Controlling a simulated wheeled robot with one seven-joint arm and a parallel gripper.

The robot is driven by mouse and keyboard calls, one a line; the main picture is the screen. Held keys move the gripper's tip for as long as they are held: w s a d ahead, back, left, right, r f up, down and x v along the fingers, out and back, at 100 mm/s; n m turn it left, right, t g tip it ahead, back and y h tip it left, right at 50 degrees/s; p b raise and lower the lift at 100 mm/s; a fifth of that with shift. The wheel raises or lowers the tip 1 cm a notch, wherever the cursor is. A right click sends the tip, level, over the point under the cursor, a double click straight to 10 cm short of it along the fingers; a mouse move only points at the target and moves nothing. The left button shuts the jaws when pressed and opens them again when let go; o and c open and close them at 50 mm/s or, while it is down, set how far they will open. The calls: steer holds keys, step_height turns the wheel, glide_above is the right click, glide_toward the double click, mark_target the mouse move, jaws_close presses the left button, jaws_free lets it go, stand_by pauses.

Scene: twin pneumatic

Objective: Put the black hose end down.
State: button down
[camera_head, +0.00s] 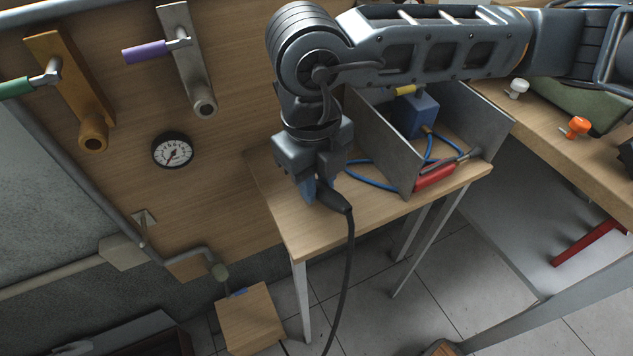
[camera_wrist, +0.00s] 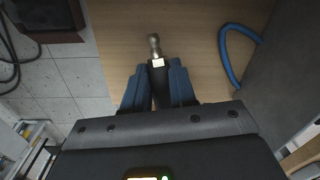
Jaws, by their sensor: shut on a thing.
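My gripper (camera_head: 318,192) is over the left part of the small wooden table (camera_head: 272,180). Its blue fingers also show in the wrist view (camera_wrist: 159,88). They are shut on the black hose end (camera_head: 337,200). In the wrist view the hose end (camera_wrist: 155,48) has a metal tip that points away from my gripper, above bare wood. In the head view the black hose (camera_head: 349,270) hangs from it past the table's front edge to the floor. I cannot tell whether the hose end touches the table top.
A grey upright panel (camera_head: 385,140) stands on the table to the right, with a blue hose (camera_head: 365,181), a blue box (camera_head: 416,115) and a red-handled tool (camera_head: 435,177). A gauge (camera_head: 173,150) and two levers are on the wall at left. The table's left part is clear.

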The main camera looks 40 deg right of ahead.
steer(key=shift+f, duration=0.55)
steer(key=shift+f, duration=0.1)
steer(key=c, duration=0.9)
jaws_free()
steer(key=r, duration=1.2)
steer(key=shift+a+r, duration=0.15)
steer(key=shift+a, duration=0.2)
